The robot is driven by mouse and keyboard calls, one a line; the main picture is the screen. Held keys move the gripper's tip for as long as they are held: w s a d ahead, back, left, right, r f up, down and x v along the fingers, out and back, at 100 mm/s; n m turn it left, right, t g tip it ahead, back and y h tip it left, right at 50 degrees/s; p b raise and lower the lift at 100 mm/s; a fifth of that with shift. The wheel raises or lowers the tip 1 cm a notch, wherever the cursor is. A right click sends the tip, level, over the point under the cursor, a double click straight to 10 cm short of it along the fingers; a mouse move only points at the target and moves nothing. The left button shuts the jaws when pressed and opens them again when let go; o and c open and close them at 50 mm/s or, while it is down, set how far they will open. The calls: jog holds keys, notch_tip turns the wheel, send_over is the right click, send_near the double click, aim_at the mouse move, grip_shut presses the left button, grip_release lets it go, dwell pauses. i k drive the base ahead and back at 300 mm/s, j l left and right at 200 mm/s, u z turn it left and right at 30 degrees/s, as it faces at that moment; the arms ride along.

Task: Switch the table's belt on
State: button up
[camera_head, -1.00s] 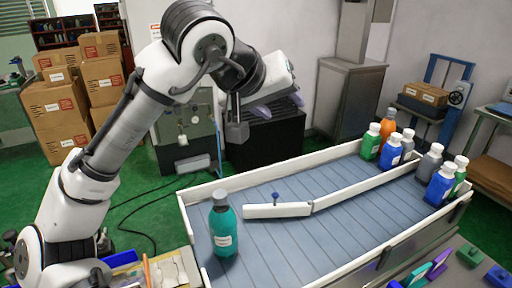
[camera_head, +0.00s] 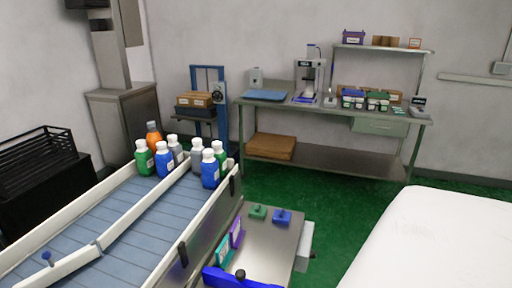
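The conveyor table's belt (camera_head: 133,226), blue-grey and slatted, runs from the lower left toward the middle left. Several bottles stand at its far end: blue ones (camera_head: 210,170), an orange one (camera_head: 154,135), a green one (camera_head: 144,158) and grey ones (camera_head: 197,155). A white guide rail (camera_head: 75,262) with a blue knob (camera_head: 47,258) crosses the belt. I cannot pick out a belt switch for certain. My gripper is out of view.
A small side table (camera_head: 262,241) beside the belt carries a green block (camera_head: 257,211), a blue block (camera_head: 282,216) and coloured pieces. A workbench (camera_head: 330,155) with devices stands at the back wall. A large white surface (camera_head: 430,245) fills the lower right. Green floor lies between.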

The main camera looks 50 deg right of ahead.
aim_at(313, 254)
jog(key=k+l+z, duration=0.2)
jog(key=k, duration=0.4)
jog(key=j+z, duration=0.1)
jog(key=z, duration=1.2)
jog(key=j+z, duration=0.3)
jog(key=i+j+z, duration=0.1)
jog(key=j+z, duration=0.2)
jog(key=i+j, duration=0.1)
jog(key=j, duration=0.85)
